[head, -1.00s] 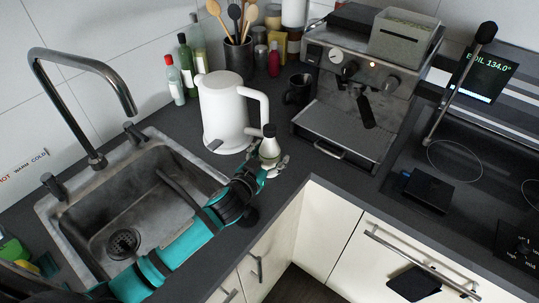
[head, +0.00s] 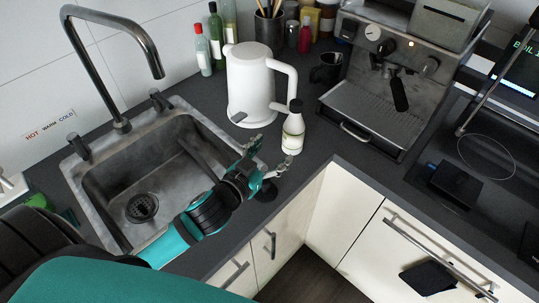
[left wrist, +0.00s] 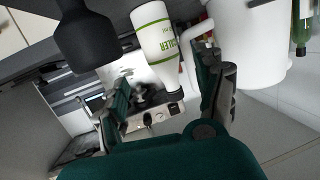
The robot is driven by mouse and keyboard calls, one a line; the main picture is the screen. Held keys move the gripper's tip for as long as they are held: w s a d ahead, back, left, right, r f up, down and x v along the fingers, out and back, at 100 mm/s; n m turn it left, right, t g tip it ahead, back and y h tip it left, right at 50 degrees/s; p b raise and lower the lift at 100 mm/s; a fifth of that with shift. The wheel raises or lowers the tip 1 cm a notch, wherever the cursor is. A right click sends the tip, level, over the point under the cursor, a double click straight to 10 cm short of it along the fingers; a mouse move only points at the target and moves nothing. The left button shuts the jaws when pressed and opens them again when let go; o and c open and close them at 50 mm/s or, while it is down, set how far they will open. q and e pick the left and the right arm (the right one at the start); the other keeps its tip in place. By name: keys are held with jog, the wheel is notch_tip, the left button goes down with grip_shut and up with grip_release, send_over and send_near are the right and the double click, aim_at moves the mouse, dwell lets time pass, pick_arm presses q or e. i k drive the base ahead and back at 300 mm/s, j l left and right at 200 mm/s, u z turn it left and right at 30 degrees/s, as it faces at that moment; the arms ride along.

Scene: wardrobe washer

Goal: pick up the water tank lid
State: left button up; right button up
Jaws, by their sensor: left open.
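I cannot pick out the water tank lid for sure. A grey box-shaped container (head: 447,22) stands on top of the espresso machine (head: 375,108), cut by the top edge of the head view. A dark flat part (head: 398,8) lies beside it. My left gripper (head: 270,158) is open and empty over the counter, its fingers pointing at a white bottle with a black cap (head: 293,132). The bottle stands upright just beyond the fingertips; it also shows in the left wrist view (left wrist: 157,38), between and beyond the fingers. My right gripper is not in view.
A white kettle (head: 249,85) stands behind the bottle. A small black object (head: 266,191) sits on the counter close to my gripper. The sink (head: 150,170) and tall tap (head: 112,70) are left. A black mug (head: 326,68) stands left of the machine.

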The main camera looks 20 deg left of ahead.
aim_at(456, 182)
jog(key=k+l, duration=0.65)
jog(key=k, duration=0.25)
